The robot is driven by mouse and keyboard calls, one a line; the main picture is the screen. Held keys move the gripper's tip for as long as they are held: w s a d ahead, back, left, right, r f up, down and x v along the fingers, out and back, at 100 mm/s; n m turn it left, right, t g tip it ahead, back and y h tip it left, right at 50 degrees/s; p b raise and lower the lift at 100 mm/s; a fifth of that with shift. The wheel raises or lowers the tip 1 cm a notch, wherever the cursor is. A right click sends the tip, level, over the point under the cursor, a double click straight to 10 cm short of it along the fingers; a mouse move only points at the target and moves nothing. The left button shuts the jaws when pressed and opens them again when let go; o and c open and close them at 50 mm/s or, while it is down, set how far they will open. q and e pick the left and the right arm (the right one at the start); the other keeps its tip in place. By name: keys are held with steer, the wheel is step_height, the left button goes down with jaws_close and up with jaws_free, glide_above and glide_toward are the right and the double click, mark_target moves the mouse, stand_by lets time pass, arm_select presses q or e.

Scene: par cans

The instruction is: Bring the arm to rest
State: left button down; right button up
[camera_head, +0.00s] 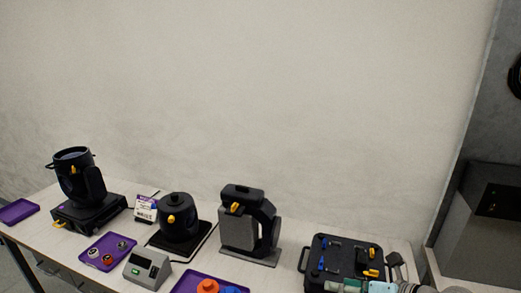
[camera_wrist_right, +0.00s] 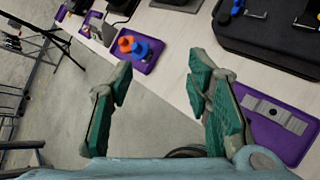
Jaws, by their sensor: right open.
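My right gripper (camera_wrist_right: 160,82) is open and empty in the right wrist view, with its green-padded fingers spread apart over the floor beside the table's front edge. In the head view part of my right arm and gripper (camera_head: 372,287) shows at the bottom edge, in front of the black case (camera_head: 318,262). The case also shows in the wrist view (camera_wrist_right: 270,40), beyond the right finger. My left gripper is in neither view.
A purple tray with a grey plate (camera_wrist_right: 285,138) lies beside the right finger. Another purple tray (camera_wrist_right: 147,62) holds orange and blue knobs. Par cans (camera_head: 75,180) (camera_head: 240,230) and a black pot-like can (camera_head: 178,222) stand on the table. A grey device (camera_head: 147,268) stands near the front.

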steer(key=s+a+r+m+t+y, duration=0.25)
steer(key=a+r+y, duration=0.3)
steer(key=r, duration=0.35)
steer(key=d+r+m+t+h, duration=0.8)
steer(key=m+t, duration=0.4)
steer(key=m, duration=0.4)
steer(key=s+d+f+m+g+h, duration=0.2)
steer(key=d+f+m+g+h, duration=0.25)
steer(key=f+m, duration=0.3)
steer(key=s+d+f+m+g+h, duration=0.2)
steer(key=d+f+m+g+h, duration=0.1)
steer(key=d+f+m+h, duration=0.4)
steer(key=s+a+f+m+g+y, duration=0.1)
steer(key=s+a+f+g+y, duration=0.25)
steer(key=s+f+g, duration=0.4)
steer(key=s+a+f+m+g+y, duration=0.15)
steer(key=s+a+f+g, duration=0.25)
steer(key=s+f, duration=0.7)
steer(key=s+f+g, duration=0.2)
steer(key=s+f, duration=0.1)
steer(key=f, duration=2)
steer(key=s+d+f+b, duration=0.1)
steer(key=s+f, duration=1)
steer(key=s, duration=0.2)
steer(key=shift+s+d+f+g+y, duration=0.15)
steer(key=shift+s+f+g+y, duration=0.2)
steer(key=shift+g+y, duration=0.1)
